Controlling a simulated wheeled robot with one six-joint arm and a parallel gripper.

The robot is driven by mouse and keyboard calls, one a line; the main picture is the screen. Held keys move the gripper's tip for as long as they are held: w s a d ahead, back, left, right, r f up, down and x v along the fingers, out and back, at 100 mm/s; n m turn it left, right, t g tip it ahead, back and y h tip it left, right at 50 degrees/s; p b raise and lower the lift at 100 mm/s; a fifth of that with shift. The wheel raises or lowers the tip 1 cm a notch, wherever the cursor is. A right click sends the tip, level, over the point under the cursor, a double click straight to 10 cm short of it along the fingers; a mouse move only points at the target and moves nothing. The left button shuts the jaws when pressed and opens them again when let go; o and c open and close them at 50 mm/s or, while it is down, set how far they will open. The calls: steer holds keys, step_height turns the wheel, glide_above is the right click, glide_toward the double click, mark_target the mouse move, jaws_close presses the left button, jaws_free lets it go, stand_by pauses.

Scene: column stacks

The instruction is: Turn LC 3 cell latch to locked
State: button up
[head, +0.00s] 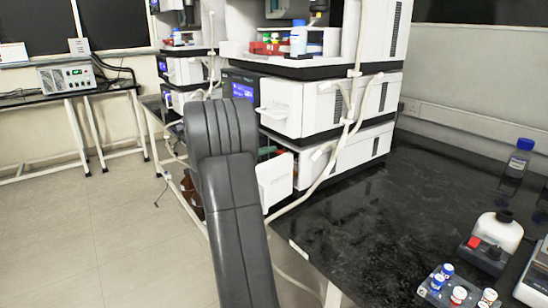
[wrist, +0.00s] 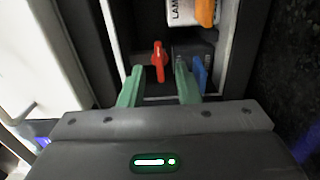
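In the wrist view a red latch (wrist: 158,61) stands upright in the picture, inside a dark recess with light walls. My gripper (wrist: 160,74) is open, its two green fingers apart. The latch shows between and just beyond the fingertips. I cannot tell whether either finger touches it. In the head view my grey arm reaches toward the white instrument stack (head: 280,105), and my gripper and the latch are hidden there. No label reading LC 3 is legible.
In the wrist view an orange-capped lamp part (wrist: 205,12) is above right of the latch, and a blue piece (wrist: 200,74) is beside the right finger. Pale tubing (head: 345,130) hangs along the stack. The black bench (head: 380,215) is clear in its middle, with bottles at right.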

steer(key=shift+x, duration=1.05)
jaws_close()
